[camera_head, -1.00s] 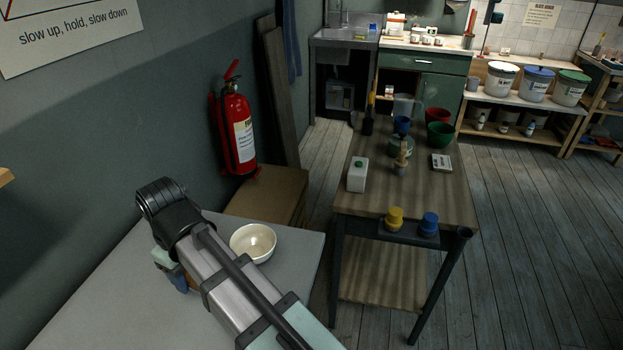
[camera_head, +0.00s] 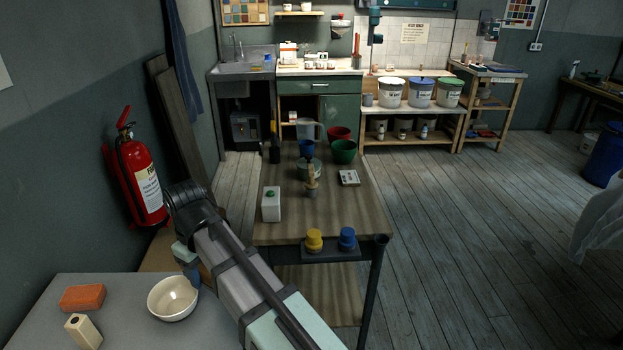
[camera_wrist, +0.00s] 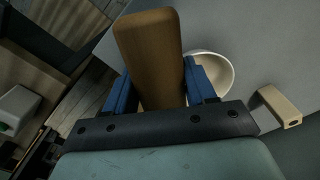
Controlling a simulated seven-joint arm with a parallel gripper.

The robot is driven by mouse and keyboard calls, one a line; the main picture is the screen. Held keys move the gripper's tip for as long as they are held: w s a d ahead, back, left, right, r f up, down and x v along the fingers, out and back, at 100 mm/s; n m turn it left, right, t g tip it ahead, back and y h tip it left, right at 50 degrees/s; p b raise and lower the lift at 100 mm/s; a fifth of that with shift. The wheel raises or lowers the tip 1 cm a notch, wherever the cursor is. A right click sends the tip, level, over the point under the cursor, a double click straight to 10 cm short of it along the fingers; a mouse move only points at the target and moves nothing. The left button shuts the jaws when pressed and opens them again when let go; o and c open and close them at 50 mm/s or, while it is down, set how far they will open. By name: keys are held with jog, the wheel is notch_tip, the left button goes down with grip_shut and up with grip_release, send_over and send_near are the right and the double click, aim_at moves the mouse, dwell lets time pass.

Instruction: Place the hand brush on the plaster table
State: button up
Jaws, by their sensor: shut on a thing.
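My gripper (camera_wrist: 160,88) is shut on a brown wooden piece, which I take for the hand brush (camera_wrist: 150,50), between its blue fingers in the wrist view. Its bristles do not show. In the head view my gripper (camera_head: 188,262) points down by the right edge of the grey table, just above and right of the bowl in the picture; the brush is hidden there. The wooden-topped table (camera_head: 335,218), which I take for the plaster table, stands to the right of my arm, with a bare strip at its right side.
On the grey table (camera_head: 130,335) are a cream bowl (camera_head: 172,299), an orange block (camera_head: 82,297) and a cream block (camera_head: 83,331).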

jog(key=w+d+m, duration=0.4)
jog(key=w+d, duration=0.8)
jog(key=d, duration=0.5)
notch_tip(320, 180, up, 2)
jog(key=m, duration=2.6)
send_over(359, 219)
jog(key=shift+s+f, duration=0.1)
jog(key=shift+f, duration=4.7)
jog(key=o, duration=1.1)
jog(key=shift+f, duration=0.15)
